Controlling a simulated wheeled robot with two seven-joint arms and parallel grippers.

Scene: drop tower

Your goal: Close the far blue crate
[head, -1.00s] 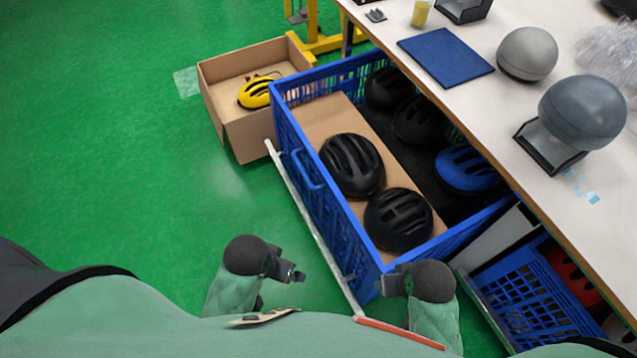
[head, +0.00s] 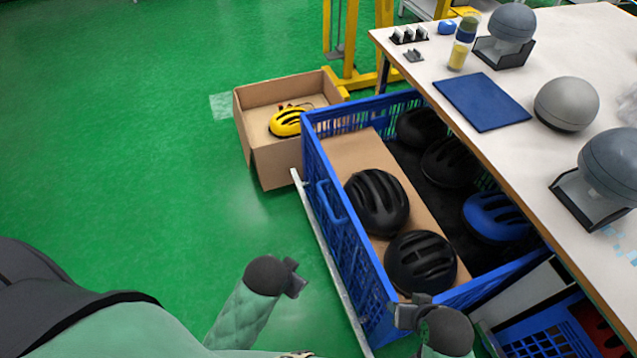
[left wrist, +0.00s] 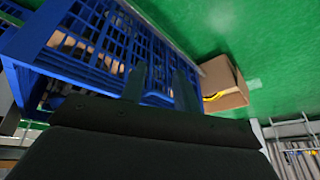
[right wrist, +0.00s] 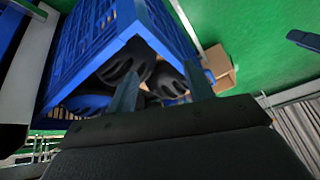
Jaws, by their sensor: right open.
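The far blue crate (head: 333,207) is pulled out from under the workbench like a drawer, with its outer part over the green floor. Several black helmets (head: 376,203) and a blue helmet (head: 497,216) lie in it, with a cardboard sheet inside. A handle (head: 330,203) sits on its long outer side. My left gripper (head: 297,280) is open and empty, left of the crate and apart from it. Its wrist view shows the crate's lattice wall (left wrist: 105,45). My right gripper (head: 405,312) is open and empty by the crate's near corner; I cannot tell whether it touches.
A near blue crate (head: 545,345) stands under the workbench (head: 545,60). A cardboard box (head: 278,160) with a yellow helmet (head: 287,122) stands beyond the far crate. A pale rail (head: 330,265) lies along the crate's outer side. Green floor at the left is clear.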

